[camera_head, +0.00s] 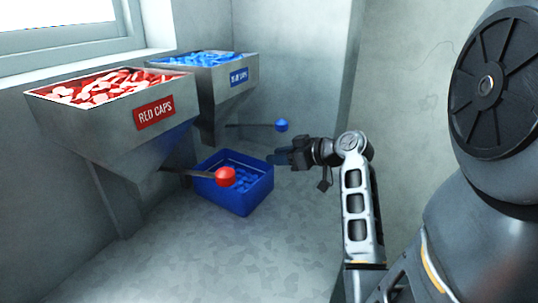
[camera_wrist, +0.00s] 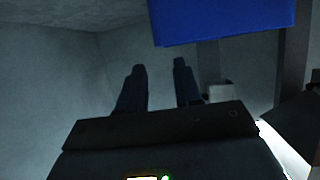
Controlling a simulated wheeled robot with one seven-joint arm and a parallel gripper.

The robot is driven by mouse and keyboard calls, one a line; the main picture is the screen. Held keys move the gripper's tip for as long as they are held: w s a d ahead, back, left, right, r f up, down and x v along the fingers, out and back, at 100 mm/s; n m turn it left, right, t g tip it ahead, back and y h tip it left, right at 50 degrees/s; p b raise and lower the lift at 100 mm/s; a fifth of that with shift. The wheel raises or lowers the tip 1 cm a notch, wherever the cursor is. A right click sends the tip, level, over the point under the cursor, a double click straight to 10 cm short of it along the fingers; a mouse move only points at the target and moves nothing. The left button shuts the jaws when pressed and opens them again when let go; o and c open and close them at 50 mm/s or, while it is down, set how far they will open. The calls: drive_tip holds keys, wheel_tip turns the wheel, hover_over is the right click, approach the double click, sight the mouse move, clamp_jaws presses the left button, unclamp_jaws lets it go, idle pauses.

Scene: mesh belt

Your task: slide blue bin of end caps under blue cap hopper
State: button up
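The blue bin (camera_head: 260,193) stands on the floor with blue end caps inside, in front of the blue cap hopper (camera_head: 210,92) and partly behind the red lever knob in the head view. The hopper is grey, filled with blue caps and labelled in blue. My gripper (camera_head: 281,158) is near the bin's back right corner; I cannot tell whether it touches. In the wrist view its two dark fingers (camera_wrist: 158,70) are apart, with nothing seen between them.
The red cap hopper (camera_head: 75,110) stands front left, its lever with a red knob (camera_head: 225,177) reaching over the bin. A lever with a blue knob (camera_head: 281,125) sticks out above my gripper. A wall stands behind. The floor (camera_head: 190,265) in front is clear.

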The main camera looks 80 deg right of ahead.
drive_tip(key=shift+w, duration=0.1)
drive_tip(key=shift+p+x, duration=0.55)
drive_tip(key=shift+x, duration=3.3)
clamp_jaws()
